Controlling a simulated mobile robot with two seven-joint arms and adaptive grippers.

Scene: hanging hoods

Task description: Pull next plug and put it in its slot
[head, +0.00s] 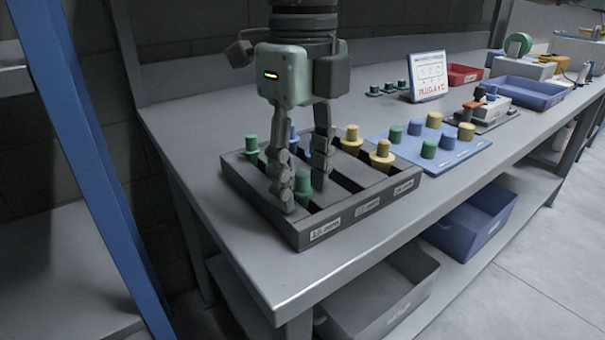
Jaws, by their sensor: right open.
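A dark grey slotted tray (340,222) with white labels on its front stands on the bench, holding green, blue and yellow plugs. My right gripper (302,196) points down over its left part, open. A green plug (303,186) at the tray's front left shows between its fingers; I cannot tell if they touch it. Another green plug (251,146) stands at the back left. Blue plugs are partly hidden behind the fingers. Yellow plugs (382,156) stand at the right. A blue board (472,150) right of the tray carries green, blue and yellow plugs. My left gripper is not in view.
A white sign (428,76) with red lettering stands behind the board, beside several dark green small parts (388,89). A red bin (463,75) and a blue bin (527,92) are farther along. A blue post (90,140) rises at left. The bench front edge is clear.

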